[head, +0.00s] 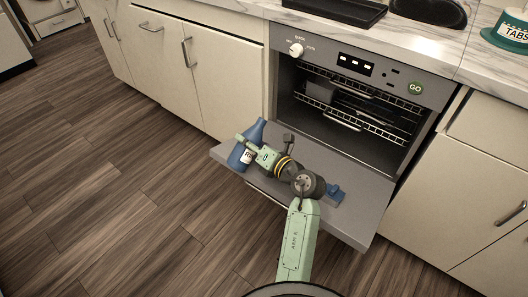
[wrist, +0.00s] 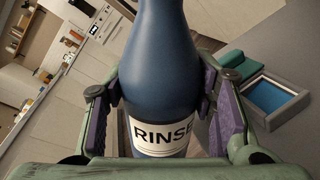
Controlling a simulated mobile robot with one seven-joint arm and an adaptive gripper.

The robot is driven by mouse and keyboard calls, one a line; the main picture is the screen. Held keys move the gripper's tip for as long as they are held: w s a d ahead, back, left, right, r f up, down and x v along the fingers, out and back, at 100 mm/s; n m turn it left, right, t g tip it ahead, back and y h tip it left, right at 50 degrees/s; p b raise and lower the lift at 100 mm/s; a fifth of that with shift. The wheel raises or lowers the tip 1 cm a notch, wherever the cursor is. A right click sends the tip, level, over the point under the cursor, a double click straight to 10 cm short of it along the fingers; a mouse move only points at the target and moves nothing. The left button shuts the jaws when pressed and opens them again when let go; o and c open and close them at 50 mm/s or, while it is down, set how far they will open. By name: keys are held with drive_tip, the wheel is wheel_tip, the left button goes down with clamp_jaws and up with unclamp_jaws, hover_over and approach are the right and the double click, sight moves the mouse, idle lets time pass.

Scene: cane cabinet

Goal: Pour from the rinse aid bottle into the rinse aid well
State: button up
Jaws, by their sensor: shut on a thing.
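The blue rinse aid bottle (head: 244,154) has a white label reading RINSE and is above the left end of the lowered dishwasher door, neck up and leaning right in the head view. My gripper (head: 246,147) is shut around its body; in the wrist view the fingers (wrist: 160,104) press both sides of the bottle (wrist: 164,60). The rinse aid well (wrist: 274,97) is a blue square recess with a pale rim, to the right of and apart from the bottle. Its teal lid (wrist: 238,66) stands beside it. In the head view my arm partly hides the well's blue fitting (head: 333,192).
The grey dishwasher door (head: 352,222) is folded down flat. Wire racks (head: 350,110) sit inside the open machine. Cream cabinets (head: 205,80) flank it. A teal TABS container (head: 508,36) and a black tray (head: 338,8) are on the marble counter. Open wooden floor lies left.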

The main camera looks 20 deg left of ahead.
drive_tip(key=shift+s+a+f+m, duration=0.15)
drive_tip(key=shift+f+m, duration=0.25)
drive_tip(key=shift+f, duration=0.25)
idle(0.9)
